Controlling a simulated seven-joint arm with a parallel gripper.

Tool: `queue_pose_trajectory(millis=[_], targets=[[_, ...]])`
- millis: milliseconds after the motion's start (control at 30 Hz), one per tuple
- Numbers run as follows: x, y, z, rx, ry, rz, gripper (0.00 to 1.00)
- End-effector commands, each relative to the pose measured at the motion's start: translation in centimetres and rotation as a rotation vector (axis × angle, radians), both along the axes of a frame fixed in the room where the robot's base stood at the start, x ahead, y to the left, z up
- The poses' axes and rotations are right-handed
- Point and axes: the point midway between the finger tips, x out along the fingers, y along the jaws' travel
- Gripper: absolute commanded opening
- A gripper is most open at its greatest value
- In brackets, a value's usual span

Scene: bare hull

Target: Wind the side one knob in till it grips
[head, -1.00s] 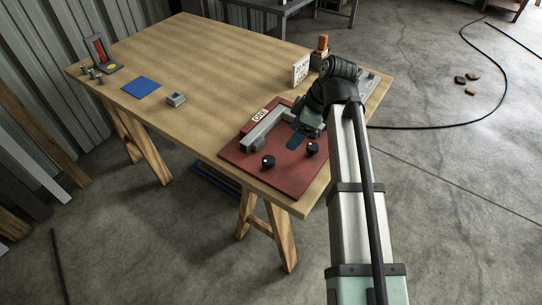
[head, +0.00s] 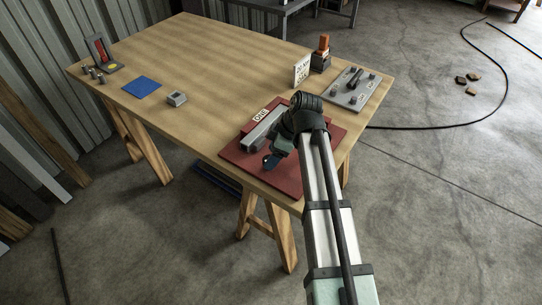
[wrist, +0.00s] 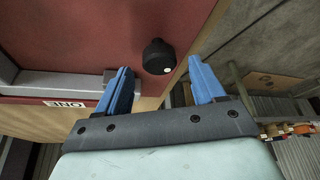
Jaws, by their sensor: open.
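A black round knob (wrist: 157,55) with a white dot shows in the wrist view over the red board (wrist: 70,35). My gripper (wrist: 159,66) is open, its blue fingers apart on either side of the knob in the picture. I cannot tell whether either finger touches it. My arm hides the board's other knob. A grey clamp-like bar (head: 262,132) lies on the board beside a label reading ONE (head: 260,116).
A grey plate with several knobs (head: 352,92) lies at the table's right end, near a white card (head: 301,70) and an orange-topped block (head: 323,52). A small grey box (head: 176,99) and blue mat (head: 141,88) lie left. The middle table (head: 220,75) is clear.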

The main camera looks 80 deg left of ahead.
Motion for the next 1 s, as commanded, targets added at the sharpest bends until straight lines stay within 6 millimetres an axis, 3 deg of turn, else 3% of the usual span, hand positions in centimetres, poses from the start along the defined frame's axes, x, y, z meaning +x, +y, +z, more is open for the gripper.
queue_pose_trajectory(millis=[200, 567, 1000], targets=[[-0.6, 0.2, -1.5, 0.000, 0.000, 0.000, 0.69], [-0.7, 0.3, -1.7, 0.000, 0.000, 0.000, 0.68], [-0.7, 0.2, -1.7, 0.000, 0.000, 0.000, 0.26]])
